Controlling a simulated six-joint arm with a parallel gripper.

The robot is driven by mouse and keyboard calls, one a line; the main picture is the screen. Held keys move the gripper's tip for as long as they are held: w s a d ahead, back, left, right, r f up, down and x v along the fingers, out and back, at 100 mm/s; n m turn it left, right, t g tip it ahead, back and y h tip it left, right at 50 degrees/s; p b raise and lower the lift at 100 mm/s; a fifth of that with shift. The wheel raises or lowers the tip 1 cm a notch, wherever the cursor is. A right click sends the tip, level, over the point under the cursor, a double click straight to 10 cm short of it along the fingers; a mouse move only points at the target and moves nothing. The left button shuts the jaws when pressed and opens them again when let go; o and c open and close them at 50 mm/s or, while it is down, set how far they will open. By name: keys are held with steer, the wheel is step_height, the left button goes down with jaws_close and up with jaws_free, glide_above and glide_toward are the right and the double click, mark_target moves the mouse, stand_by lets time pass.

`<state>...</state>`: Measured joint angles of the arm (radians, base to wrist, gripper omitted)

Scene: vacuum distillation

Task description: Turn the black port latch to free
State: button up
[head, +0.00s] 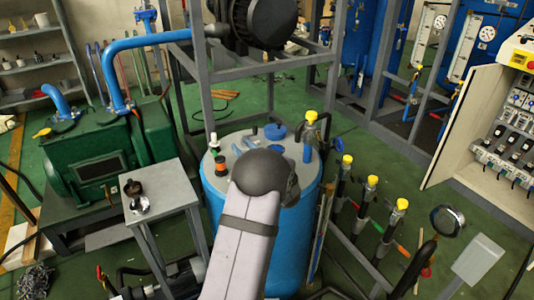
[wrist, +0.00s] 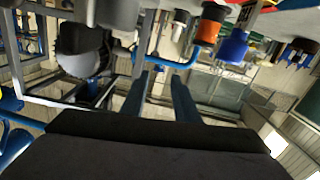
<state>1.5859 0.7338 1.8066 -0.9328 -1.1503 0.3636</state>
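The blue tank (head: 235,215) stands in the middle of the head view with several fittings on its lid. Small dark parts show there, including a black fitting (head: 251,141), but I cannot tell which is the black port latch. Dark clustered parts (wrist: 299,50) show farther right.
A grey frame (head: 205,90) carrying a black machine stands behind the tank. Yellow-topped valves (head: 370,195) stand close on the right, and a small grey table (head: 165,190) on the left. An open control cabinet (head: 480,140) is at far right. Green floor shows between them.

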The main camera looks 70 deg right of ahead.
steer(key=shift+m+h, duration=0.3)
steer(key=shift+m, duration=0.4)
steer(key=s+f, duration=0.1)
steer(key=s, duration=0.2)
steer(key=s+a+f, duration=0.1)
steer(key=s, duration=0.3)
steer(key=s+f, duration=0.2)
steer(key=s, duration=0.2)
steer(key=shift+s+a, duration=0.25)
steer(key=shift+a, duration=0.05)
steer(key=shift+s+a+f, duration=0.15)
steer(key=shift+s+f, duration=0.1)
steer(key=shift+s, duration=0.1)
steer(key=shift+p+x, duration=0.7)
steer(key=shift+x, duration=3)
steer(key=shift+c, duration=0.7)
jaws_close()
